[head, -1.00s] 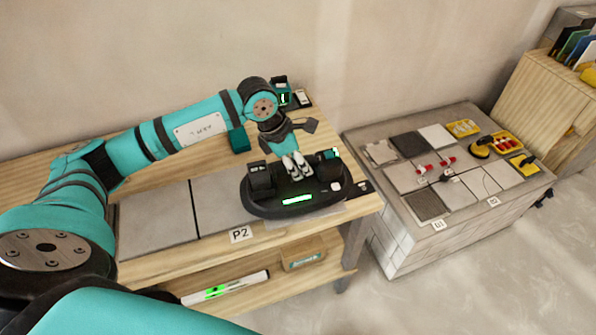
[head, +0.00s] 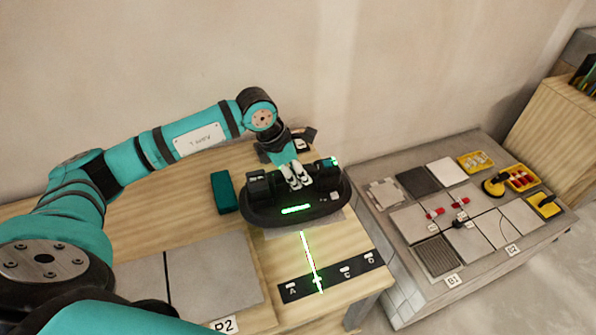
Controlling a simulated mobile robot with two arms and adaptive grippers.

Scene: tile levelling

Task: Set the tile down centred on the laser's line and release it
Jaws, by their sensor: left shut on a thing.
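My left gripper (head: 296,183) is shut on the handle of a black oval lifting device (head: 295,211) with a lit green display. A pale grey tile (head: 337,216) shows only as a thin edge under the device; most of it is hidden. The laser's bright green line (head: 309,258) runs along the wooden bench from under the device towards the front edge. It crosses a black strip (head: 333,277) with letter labels, between A and C. Whether the tile touches the bench is unclear. The laser itself cannot be made out clearly behind my gripper. My right gripper is not in view.
Two grey tiles (head: 215,272) lie at the bench's front left, by the P2 label (head: 224,325). A teal block (head: 224,192) stands left of the device. A second table (head: 400,290) at right holds tiles, red-handled tools and yellow trays (head: 475,162).

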